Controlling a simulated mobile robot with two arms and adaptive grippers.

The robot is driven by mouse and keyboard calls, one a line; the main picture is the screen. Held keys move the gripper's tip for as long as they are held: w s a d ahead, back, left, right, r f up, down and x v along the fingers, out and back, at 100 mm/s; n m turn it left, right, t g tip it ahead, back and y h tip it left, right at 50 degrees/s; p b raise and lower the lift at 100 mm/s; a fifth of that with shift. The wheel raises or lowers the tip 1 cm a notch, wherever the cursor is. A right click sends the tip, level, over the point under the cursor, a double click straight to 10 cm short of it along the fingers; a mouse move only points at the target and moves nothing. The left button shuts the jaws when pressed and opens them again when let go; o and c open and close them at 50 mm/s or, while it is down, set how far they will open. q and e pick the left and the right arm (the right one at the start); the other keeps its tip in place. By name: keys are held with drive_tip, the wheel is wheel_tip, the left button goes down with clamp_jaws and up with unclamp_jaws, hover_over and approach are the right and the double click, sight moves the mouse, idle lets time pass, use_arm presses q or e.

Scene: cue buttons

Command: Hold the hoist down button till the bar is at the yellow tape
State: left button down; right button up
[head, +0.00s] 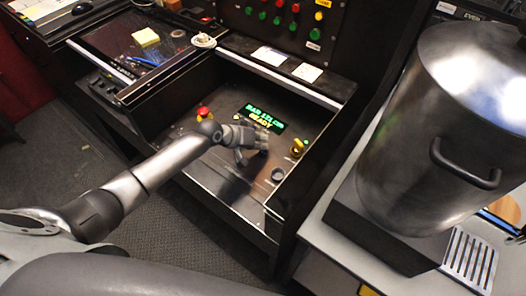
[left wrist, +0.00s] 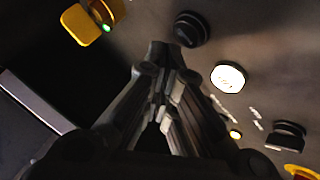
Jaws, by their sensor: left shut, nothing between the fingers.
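The control panel (head: 215,180) has a green-lit display (head: 264,118) that seems to read "BAR 171 CM READY". My left gripper (head: 262,142) is shut and empty, low over the panel just below the display. In the left wrist view its fingertips (left wrist: 165,72) point toward a black round button (left wrist: 190,28); I cannot tell whether they touch it. A white round button (left wrist: 228,76) lies to their right. The labels are too small or blurred to show which button is hoist down. Neither the bar nor the yellow tape shows. My right gripper is not in view.
A red button (head: 204,112), a yellow knob (head: 298,147) and a dark round control (head: 277,175) are on the panel. A large metal pot (head: 440,120) stands at the right. A back board (head: 285,22) carries coloured buttons.

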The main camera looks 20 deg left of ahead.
use_arm(q)
wheel_tip(320, 180, up, 5)
drive_tip(key=p, duration=0.4)
idle(1.6)
